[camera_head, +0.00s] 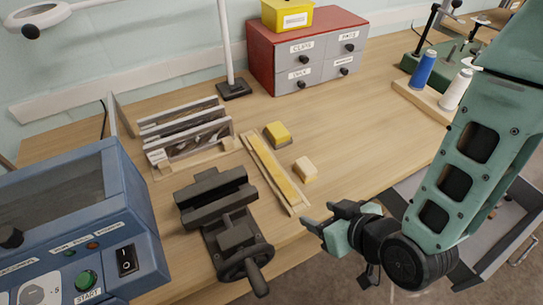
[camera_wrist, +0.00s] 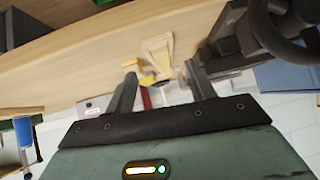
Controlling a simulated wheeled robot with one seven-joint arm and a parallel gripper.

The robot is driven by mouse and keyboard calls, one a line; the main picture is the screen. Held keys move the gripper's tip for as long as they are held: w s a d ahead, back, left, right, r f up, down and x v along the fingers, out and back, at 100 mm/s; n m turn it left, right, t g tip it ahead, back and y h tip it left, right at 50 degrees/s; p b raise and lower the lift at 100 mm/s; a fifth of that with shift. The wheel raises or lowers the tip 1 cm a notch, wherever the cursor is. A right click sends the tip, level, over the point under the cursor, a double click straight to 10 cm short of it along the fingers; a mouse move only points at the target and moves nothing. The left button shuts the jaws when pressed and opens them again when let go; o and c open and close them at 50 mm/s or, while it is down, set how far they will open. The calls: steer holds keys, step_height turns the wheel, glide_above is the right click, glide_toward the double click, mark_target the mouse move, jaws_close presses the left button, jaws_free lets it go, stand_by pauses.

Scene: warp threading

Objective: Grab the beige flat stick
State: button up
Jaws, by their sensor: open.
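The beige flat stick (camera_head: 275,168) lies lengthwise in a shallow, light wooden holder (camera_head: 255,160) on the workbench, right of the black vise. In the wrist view, a pale wooden shape (camera_wrist: 158,47) that looks like the stick's holder lies beyond the fingertips, seen end-on. My gripper (camera_head: 324,215) is open and empty, off the bench's front edge, to the right of and below the stick's near end. In the wrist view the two fingers (camera_wrist: 161,78) stand apart with nothing gripped between them.
A yellow block (camera_head: 277,133) and a beige block (camera_head: 305,169) sit right of the holder. The black vise (camera_head: 232,235) stands close on its left, with a slotted rack (camera_head: 185,130) behind. A red drawer cabinet (camera_head: 305,50) is at the back.

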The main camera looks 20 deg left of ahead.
mark_target(282, 181)
steer(key=a+t+b, duration=0.1)
steer(key=b, duration=0.2)
steer(key=w+a+f+t+y+b, duration=0.1)
steer(key=b, duration=0.3)
steer(key=a+f+t+y+b, duration=0.1)
steer(key=a+b, duration=0.1)
steer(key=b, duration=0.2)
steer(key=shift+w+f+t, duration=0.25)
steer(key=shift+t, duration=0.05)
steer(key=x, duration=0.3)
steer(key=shift+w+a+r, duration=0.2)
steer(key=shift+w+a, duration=0.05)
steer(key=shift+a, duration=0.15)
steer(key=shift+w+p+x, duration=0.2)
steer(key=shift+p+x, duration=0.75)
steer(key=shift+x, duration=2.05)
steer(key=shift+d, duration=0.2)
steer(key=c, duration=1.1)
